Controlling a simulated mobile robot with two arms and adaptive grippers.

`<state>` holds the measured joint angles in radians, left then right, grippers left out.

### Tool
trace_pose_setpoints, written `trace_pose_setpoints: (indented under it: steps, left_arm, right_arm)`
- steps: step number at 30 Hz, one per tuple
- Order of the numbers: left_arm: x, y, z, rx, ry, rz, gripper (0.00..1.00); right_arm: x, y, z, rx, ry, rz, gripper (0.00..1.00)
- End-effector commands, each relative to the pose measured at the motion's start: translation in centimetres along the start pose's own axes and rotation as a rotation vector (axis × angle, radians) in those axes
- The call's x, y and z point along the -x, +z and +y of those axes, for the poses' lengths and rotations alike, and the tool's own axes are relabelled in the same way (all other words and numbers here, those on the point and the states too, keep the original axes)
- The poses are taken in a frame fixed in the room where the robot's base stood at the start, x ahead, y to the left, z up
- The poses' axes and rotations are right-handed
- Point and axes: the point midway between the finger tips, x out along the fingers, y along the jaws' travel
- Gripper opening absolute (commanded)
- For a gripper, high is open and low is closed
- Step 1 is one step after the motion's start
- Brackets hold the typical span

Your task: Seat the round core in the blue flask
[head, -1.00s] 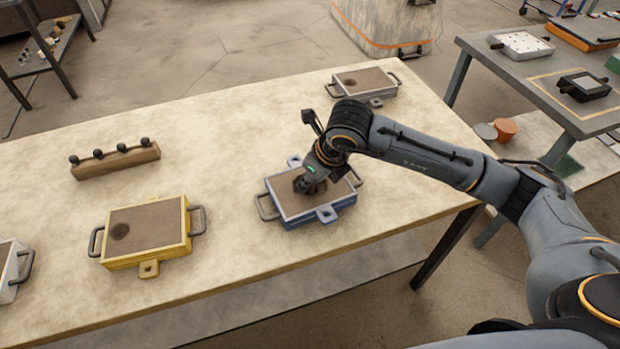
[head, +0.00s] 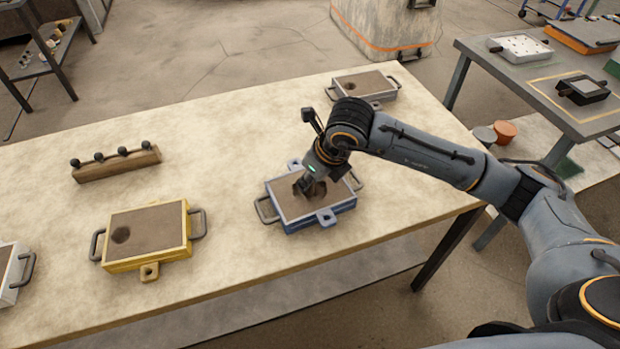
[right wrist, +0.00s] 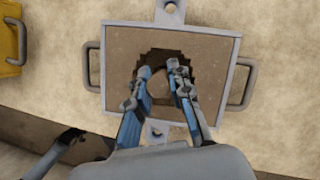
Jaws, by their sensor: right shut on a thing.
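The blue flask (head: 330,218) is a shallow blue-sided box of brown sand with side handles, at the right middle of the table. It also shows in the right wrist view (right wrist: 215,107), with a dark hollow (right wrist: 190,57) in its sand. My right gripper (head: 309,190) points down over that hollow. In the right wrist view its two fingers (right wrist: 160,78) are shut on the brown round core (right wrist: 157,88), which is within the hollow's outline. The fingers partly hide the core, and its depth and contact with the sand cannot be told. My left gripper is out of view.
A yellow flask (head: 152,228) stands to the left, a grey flask (head: 372,84) at the back right, and a white flask (head: 8,272) at the left edge. A wooden rack (head: 118,163) with dark knobs lies behind the yellow flask. The table (head: 225,150) between them is clear.

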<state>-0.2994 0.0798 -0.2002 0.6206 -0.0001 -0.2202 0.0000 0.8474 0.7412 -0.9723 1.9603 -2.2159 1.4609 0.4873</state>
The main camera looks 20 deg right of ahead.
Motion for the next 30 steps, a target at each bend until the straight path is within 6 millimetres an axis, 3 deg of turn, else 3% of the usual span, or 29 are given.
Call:
trace_pose_setpoints:
  steps: [30]
  left_arm:
    - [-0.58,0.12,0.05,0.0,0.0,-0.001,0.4]
  right_arm:
    - [-0.01,0.01,0.0,0.0,0.0,-0.001,0.0]
